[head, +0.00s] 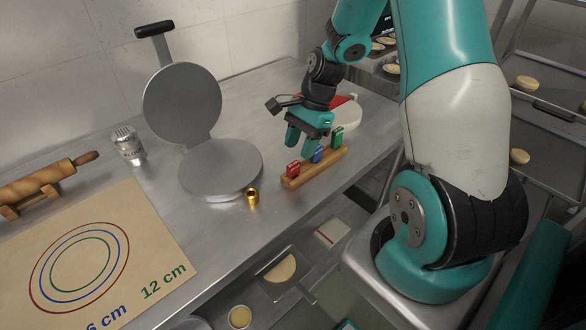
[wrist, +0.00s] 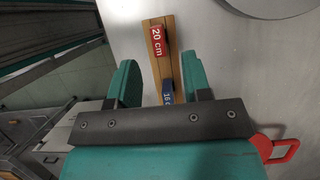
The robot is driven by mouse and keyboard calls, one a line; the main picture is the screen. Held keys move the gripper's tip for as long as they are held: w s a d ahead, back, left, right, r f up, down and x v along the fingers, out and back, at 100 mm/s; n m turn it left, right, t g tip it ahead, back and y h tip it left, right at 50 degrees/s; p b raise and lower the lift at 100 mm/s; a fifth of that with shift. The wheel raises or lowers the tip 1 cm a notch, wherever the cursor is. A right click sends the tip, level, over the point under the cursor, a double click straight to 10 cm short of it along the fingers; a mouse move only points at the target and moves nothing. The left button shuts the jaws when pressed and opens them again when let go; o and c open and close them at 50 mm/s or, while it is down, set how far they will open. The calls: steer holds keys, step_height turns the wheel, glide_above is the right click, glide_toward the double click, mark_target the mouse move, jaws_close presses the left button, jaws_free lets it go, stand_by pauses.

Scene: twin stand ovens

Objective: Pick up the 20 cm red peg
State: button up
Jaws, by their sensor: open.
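The red 20 cm peg (head: 293,169) stands at the left end of a wooden rack (head: 325,168) on the steel counter. It also shows in the wrist view (wrist: 157,42), with its "20 cm" label readable, beyond my fingertips. A blue peg (head: 318,154) stands in the middle of the rack, its label partly hidden in the wrist view (wrist: 167,91). A green peg (head: 338,136) stands at the right end. My gripper (head: 300,142) is open and empty above the rack, apart from the red peg. In the wrist view its fingers (wrist: 160,82) lie on either side of the blue peg's end.
A grey round press (head: 220,172) with its lid up stands left of the rack. A small brass piece (head: 252,197) lies on the counter nearby. A shaker (head: 128,144), rolling pin (head: 50,182) and ringed mat (head: 160,232) are further left. A red-and-white object (head: 346,108) sits behind my gripper.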

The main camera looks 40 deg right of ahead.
mark_target(295, 163)
steer(key=shift+p+x, duration=0.7)
steer(key=shift+x, duration=2.3)
steer(key=shift+s, duration=0.1)
jaws_close()
